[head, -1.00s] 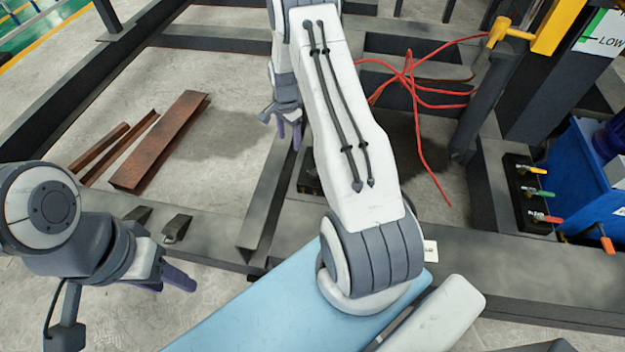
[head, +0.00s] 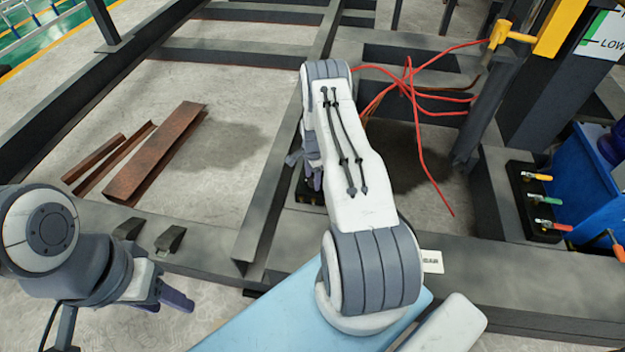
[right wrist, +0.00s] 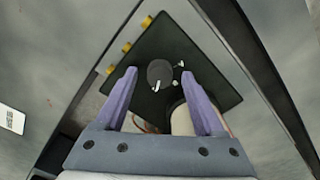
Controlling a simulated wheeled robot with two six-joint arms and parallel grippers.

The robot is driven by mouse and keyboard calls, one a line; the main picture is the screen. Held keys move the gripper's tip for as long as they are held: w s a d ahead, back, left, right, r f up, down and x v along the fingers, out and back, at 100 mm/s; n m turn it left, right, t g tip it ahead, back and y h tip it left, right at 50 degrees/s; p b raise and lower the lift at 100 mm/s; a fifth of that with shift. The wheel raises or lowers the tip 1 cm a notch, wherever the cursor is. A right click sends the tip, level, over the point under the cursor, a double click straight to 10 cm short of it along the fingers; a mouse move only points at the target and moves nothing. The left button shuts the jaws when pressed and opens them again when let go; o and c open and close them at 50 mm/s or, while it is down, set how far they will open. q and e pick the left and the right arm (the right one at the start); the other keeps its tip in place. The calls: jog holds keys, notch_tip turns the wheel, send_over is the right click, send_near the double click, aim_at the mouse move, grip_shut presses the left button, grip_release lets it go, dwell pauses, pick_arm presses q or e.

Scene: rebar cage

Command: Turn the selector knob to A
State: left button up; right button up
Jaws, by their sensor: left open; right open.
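The selector knob (right wrist: 160,72) is a round dark grey knob on a dark panel (right wrist: 170,42) in the right wrist view. Small white marks sit beside and below it; I cannot read its setting. My right gripper (right wrist: 159,77) is open, its purple fingers on either side of the knob in the picture; I see no contact and cannot tell the gap. In the head view, my right gripper (head: 314,179) is partly hidden behind my right arm, over a dark box (head: 308,191), and the knob is hidden. My left gripper (head: 178,298) is open and empty at lower left.
Dark steel beams (head: 265,195) frame the area. Rusty steel pieces (head: 155,155) lie on the floor at left. Red cables (head: 415,105) and a valve block (head: 537,200) are at right.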

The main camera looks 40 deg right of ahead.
jog(key=shift+f, duration=0.15)
grip_shut()
